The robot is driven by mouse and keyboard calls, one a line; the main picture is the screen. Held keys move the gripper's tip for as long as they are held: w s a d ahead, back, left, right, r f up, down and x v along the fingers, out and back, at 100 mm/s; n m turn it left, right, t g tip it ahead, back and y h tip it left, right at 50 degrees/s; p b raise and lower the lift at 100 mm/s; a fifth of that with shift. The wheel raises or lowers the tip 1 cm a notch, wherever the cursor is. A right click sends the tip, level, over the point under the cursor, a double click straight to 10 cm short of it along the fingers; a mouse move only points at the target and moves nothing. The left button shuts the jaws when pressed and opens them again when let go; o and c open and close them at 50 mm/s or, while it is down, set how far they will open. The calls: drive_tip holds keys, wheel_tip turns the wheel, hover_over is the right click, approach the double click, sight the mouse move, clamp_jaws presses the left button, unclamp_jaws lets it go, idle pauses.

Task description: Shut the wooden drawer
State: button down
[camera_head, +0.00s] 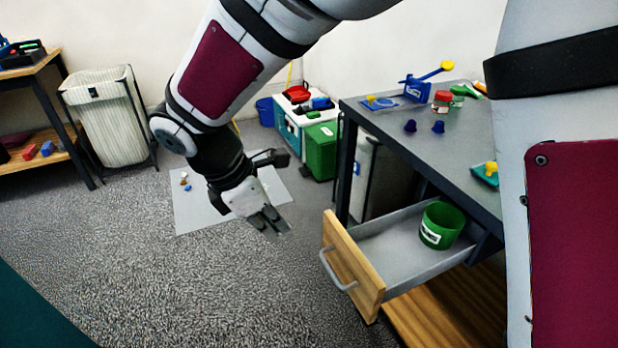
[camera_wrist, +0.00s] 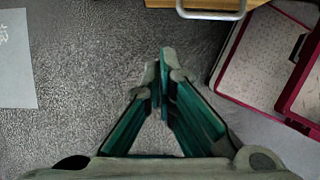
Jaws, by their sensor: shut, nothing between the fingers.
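The wooden drawer (camera_head: 352,262) is pulled out from under the grey table in the head view. It has a light wood front, a grey metal handle (camera_head: 337,272) and a grey inside. A green cup (camera_head: 441,225) with a white label stands in it. My gripper (camera_head: 270,222) is shut and empty, pointing down, left of the drawer front and apart from it. In the wrist view my gripper's fingertips (camera_wrist: 165,58) meet above the carpet. The drawer front (camera_wrist: 195,4) and its handle (camera_wrist: 212,14) show at the top edge there, clear of the fingers.
The table (camera_head: 440,140) holds a blue stand, small blue items and a red-lidded jar. A wooden lower shelf (camera_head: 450,310) lies below the drawer. A green bin (camera_head: 322,150), a cooler and a laundry hamper (camera_head: 110,115) stand behind. The carpet (camera_head: 200,290) left of the drawer is clear.

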drive_tip(key=w+d+f+b, duration=0.3)
drive_tip(key=d+f, duration=0.4)
drive_tip(key=f, duration=0.2)
drive_tip(key=shift+d, duration=0.15)
idle(0.4)
drive_tip(key=p, duration=0.7)
hover_over(415, 218)
drive_tip(key=a, duration=0.2)
drive_tip(key=shift+s, duration=0.45)
